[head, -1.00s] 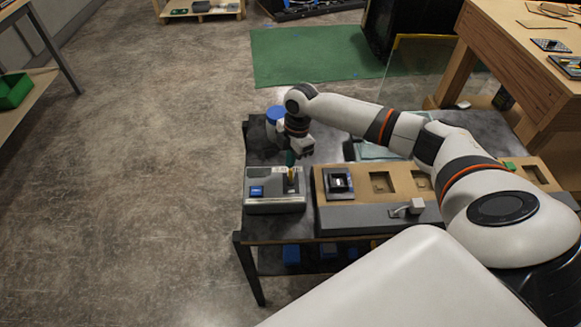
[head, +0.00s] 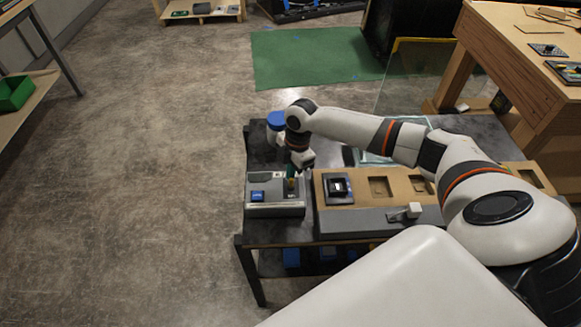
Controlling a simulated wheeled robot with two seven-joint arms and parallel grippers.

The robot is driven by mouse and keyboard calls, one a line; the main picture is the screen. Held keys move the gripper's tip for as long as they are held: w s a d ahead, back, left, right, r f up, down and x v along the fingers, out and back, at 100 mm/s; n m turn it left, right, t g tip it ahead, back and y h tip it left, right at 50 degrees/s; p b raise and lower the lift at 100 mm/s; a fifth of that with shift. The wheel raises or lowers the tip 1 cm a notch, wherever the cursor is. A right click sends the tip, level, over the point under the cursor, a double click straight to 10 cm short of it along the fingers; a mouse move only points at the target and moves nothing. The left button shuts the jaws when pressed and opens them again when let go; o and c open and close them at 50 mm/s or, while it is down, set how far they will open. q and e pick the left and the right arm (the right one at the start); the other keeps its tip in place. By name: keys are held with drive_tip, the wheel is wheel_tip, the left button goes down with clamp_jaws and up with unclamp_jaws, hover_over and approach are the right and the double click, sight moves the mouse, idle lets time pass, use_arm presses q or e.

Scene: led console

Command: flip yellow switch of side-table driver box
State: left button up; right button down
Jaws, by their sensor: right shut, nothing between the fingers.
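The driver box (head: 274,209) is a grey box at the left end of the dark side table (head: 262,232). It has a blue switch (head: 257,195) on its left and a yellow switch (head: 290,183) on its right, which is mostly hidden by my gripper. My right gripper (head: 291,175) is shut and empty. It points down at the yellow switch, at or very close to it; I cannot tell whether they touch. My left gripper is not in view.
A brown board with square recesses and a black module (head: 338,188) stands right of the driver box, with a grey lever (head: 405,212) in front. The floor to the left is clear.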

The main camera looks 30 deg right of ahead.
drive_tip(key=shift+s, duration=0.1)
wheel_tip(320, 180, up, 7)
drive_tip(key=p, duration=0.6)
drive_tip(key=shift+w+d, duration=0.15)
drive_tip(key=shift+w, duration=0.2)
idle(0.5)
